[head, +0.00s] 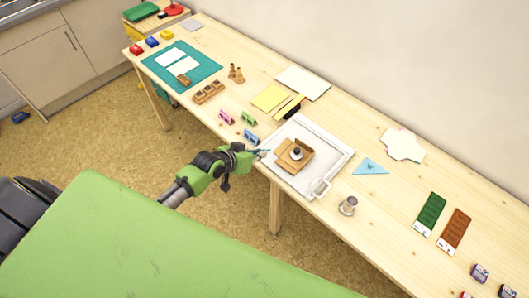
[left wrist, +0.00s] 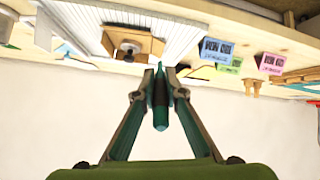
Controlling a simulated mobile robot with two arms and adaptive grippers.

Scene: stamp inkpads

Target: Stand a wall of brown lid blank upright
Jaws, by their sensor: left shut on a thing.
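The brown lid blank (head: 285,161) lies on a white scoring board (head: 327,150), with a dark round knob on a pale block (head: 296,153) at its middle. Some of its walls look raised; I cannot tell the angle of each. It also shows upside down in the left wrist view (left wrist: 151,44). My left gripper (head: 262,153) is at the board's left corner, apart from the blank. In the left wrist view its fingers are shut on a slim dark teal tool (left wrist: 160,105). My right gripper is not in view.
Pink (head: 226,117), green (head: 248,118) and blue (head: 250,137) inkpad boxes stand left of the board. A blue triangle (head: 371,166) and a metal cup (head: 348,206) lie to its right. A teal mat (head: 205,65) is farther left.

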